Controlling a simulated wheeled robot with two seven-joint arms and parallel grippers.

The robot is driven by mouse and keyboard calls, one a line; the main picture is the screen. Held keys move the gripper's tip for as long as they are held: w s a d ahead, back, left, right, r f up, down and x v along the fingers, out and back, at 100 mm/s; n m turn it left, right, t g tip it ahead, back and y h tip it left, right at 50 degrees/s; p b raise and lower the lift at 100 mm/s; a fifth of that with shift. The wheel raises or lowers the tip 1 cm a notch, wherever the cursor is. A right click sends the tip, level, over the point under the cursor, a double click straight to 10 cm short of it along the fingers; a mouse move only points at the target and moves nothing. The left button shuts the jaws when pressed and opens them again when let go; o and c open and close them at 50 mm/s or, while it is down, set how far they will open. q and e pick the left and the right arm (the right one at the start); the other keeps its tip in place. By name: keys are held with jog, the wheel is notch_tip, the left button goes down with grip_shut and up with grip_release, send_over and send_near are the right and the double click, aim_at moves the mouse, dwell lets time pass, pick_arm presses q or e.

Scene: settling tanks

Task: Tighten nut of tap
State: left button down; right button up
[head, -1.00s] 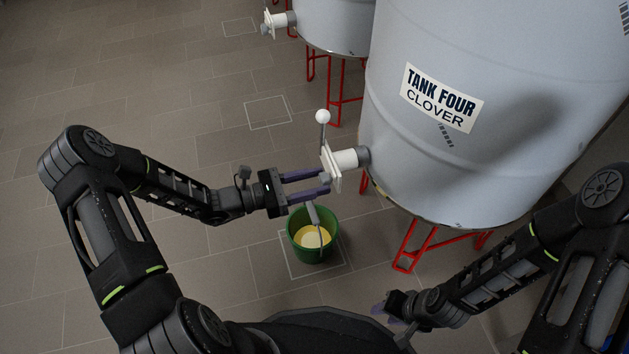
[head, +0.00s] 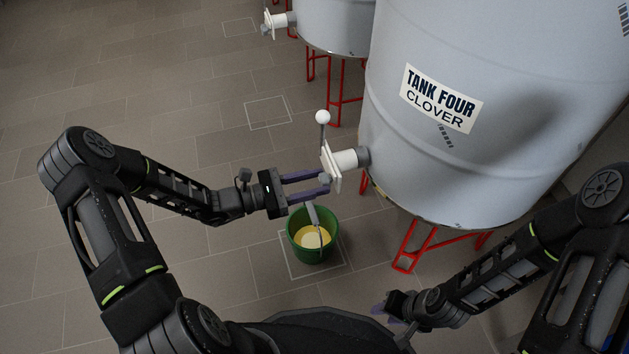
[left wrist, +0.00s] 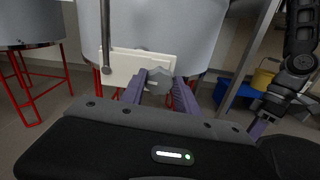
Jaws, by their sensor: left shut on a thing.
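The tap (head: 336,166) is a white gate-type fitting on the side of the tank labelled Tank Four Clover (head: 480,110). It has an upright lever with a white ball (head: 322,117). The grey nut (head: 326,179) sits on the tap's front; in the left wrist view the hexagonal nut (left wrist: 160,81) is between the purple fingers. My left gripper (head: 322,183) is shut on the nut from the left. My right gripper (head: 385,310) hangs low at the bottom, away from the tap; its finger gap is too small to make out.
A green bucket (head: 293,240) with yellow content stands on the floor under the tap. Red legs (head: 410,247) support the tank. Another tank (head: 335,25) with a similar tap stands behind. Open tiled floor (head: 140,60) lies to the left.

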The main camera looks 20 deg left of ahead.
pick_arm(q)
jog(key=m, duration=0.3)
jog(key=shift+m+p, duration=0.3)
jog(key=m, duration=0.4)
jog(key=shift+s+m+p, duration=0.1)
jog(key=shift+m+p, duration=0.2)
jog(key=m, duration=0.4)
jog(key=shift+f+m, duration=0.15)
jog(key=shift+m, duration=0.15)
jog(key=shift+f+m+p, duration=0.1)
jog(key=shift+m+p, duration=0.3)
jog(key=shift+m, duration=1.8)
jog(key=shift+s, duration=0.1)
jog(key=c, duration=0.9)
grip_release()
